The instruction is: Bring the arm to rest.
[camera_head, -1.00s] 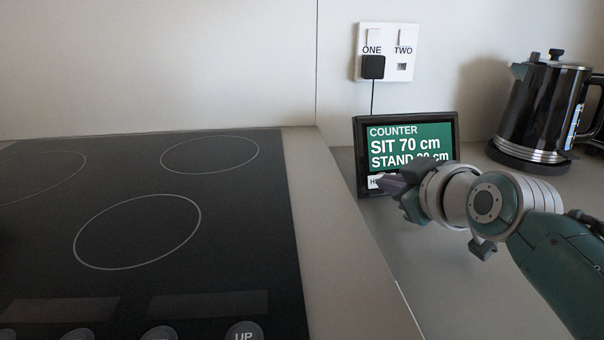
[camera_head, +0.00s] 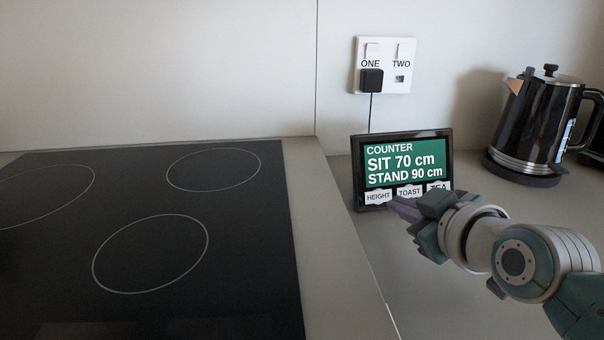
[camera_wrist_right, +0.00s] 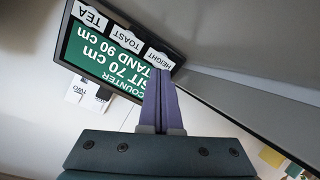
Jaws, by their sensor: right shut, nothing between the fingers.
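My right gripper (camera_head: 402,208) is in front of the lower edge of the counter display, its fingers together with nothing between them. In the right wrist view the purple fingers (camera_wrist_right: 161,105) are shut and point toward the display (camera_wrist_right: 115,55), near its HEIGHT label. I cannot tell whether they touch it. The display (camera_head: 402,160) is a dark-framed panel reading COUNTER, SIT 70 cm, STAND 90 cm, with HEIGHT, TOAST and TEA labels below. The gripper partly hides the lower right of it. My left gripper is not in view.
A black cooktop (camera_head: 160,250) fills the left. A wall socket plate (camera_head: 400,52) marked ONE and TWO has a black plug (camera_head: 371,80) under ONE. A black kettle (camera_head: 543,125) stands on its base at the right. Counter surface is clear between display and kettle.

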